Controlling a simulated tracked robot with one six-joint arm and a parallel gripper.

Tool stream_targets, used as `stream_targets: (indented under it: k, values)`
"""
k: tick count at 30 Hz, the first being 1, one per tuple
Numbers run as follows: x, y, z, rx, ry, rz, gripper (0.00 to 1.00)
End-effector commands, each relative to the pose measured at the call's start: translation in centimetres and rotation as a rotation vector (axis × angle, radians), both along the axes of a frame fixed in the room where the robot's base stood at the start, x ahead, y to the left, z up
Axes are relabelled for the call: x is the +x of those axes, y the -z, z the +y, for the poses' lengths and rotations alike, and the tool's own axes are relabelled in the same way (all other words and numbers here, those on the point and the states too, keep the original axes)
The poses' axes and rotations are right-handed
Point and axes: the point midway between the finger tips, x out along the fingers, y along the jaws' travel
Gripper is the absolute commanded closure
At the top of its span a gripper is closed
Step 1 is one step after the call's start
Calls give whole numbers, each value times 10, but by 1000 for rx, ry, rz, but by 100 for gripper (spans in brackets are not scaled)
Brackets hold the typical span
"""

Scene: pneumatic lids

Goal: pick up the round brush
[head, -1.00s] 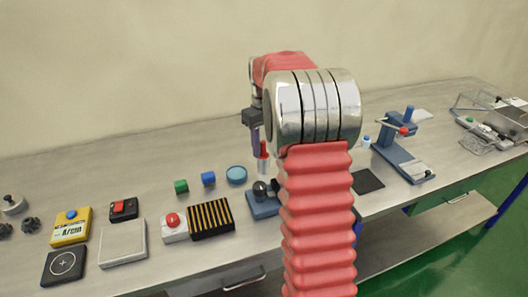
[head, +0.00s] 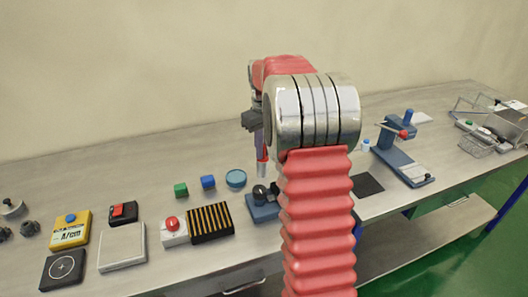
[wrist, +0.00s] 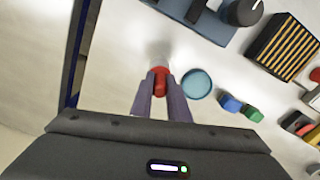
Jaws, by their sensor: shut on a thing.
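My gripper (wrist: 160,84) is shut on the round brush (wrist: 160,76), whose red body shows between the two fingertips in the wrist view. A pale blurred patch lies just beyond it. The upper end of the brush is hidden by the fingers. I cannot tell whether its lower end touches the bench.
A teal round dish (head: 236,179) is close by on the left, with blue (head: 208,182) and green (head: 181,190) cubes beyond it. A blue device with a dark knob (head: 262,198) stands in front. A blue press (head: 402,150) is to the right. The bench behind is clear.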

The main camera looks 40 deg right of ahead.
Motion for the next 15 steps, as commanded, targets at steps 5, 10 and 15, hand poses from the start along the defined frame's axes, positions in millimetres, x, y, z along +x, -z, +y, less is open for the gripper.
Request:
stream_targets:
  k: [5,10,15]
  values:
    - [1,-15,0,-1,0,-2,100]
    - [1,-43,0,-2,0,-4,100]
    - [1,-73,0,-2,0,-3,100]
